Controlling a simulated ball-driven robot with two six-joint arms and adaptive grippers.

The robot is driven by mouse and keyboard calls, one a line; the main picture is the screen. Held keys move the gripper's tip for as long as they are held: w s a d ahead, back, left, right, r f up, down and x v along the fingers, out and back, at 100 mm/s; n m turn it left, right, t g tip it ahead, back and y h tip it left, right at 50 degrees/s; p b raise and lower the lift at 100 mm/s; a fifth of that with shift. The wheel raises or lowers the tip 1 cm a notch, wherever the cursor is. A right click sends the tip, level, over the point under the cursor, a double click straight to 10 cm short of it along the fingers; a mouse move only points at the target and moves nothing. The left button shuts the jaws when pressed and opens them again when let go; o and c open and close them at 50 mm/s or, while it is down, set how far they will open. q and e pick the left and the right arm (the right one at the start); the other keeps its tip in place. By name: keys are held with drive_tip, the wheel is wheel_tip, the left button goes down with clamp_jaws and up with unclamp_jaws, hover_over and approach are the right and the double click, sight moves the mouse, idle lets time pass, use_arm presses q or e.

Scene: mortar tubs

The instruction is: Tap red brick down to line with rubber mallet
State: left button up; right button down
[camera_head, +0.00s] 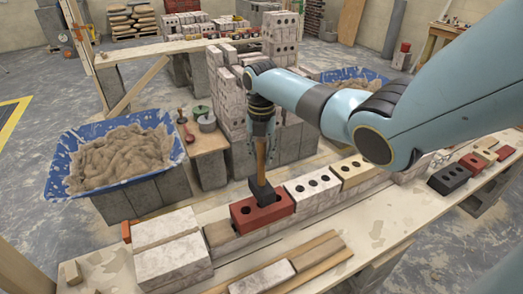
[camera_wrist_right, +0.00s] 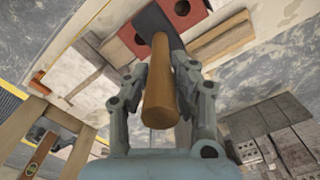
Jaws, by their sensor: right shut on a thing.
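The red brick (camera_head: 252,219), with dark holes, lies in the row of bricks on the plank bench. My right gripper (camera_head: 262,145) is above it and shut on the wooden handle of the rubber mallet (camera_head: 261,191). The mallet hangs upright with its black head at the red brick's top; I cannot tell whether they touch. In the right wrist view, the gripper (camera_wrist_right: 160,85) has its fingers either side of the mallet handle (camera_wrist_right: 160,98), and the dark head partly covers the red brick (camera_wrist_right: 184,11). My left gripper is out of view.
A white holed brick (camera_head: 313,186) and a tan one (camera_head: 353,171) continue the row to the right. Pale blocks (camera_head: 170,250) stand at the left. A blue tub (camera_head: 59,172) of mortar sits behind left. A tall brick stack (camera_head: 225,90) stands behind the gripper.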

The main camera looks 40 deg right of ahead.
sight(261, 139)
drive_tip(key=shift+s+f, duration=0.1)
drive_tip(key=shift+r+p, duration=0.3)
drive_tip(key=shift+r, duration=0.1)
wheel_tip(261, 139, up, 4)
drive_tip(key=shift+f+p, duration=0.25)
drive_tip(key=shift+p, duration=0.8)
drive_tip(key=shift+r, duration=0.35)
drive_tip(key=shift+f, duration=0.1)
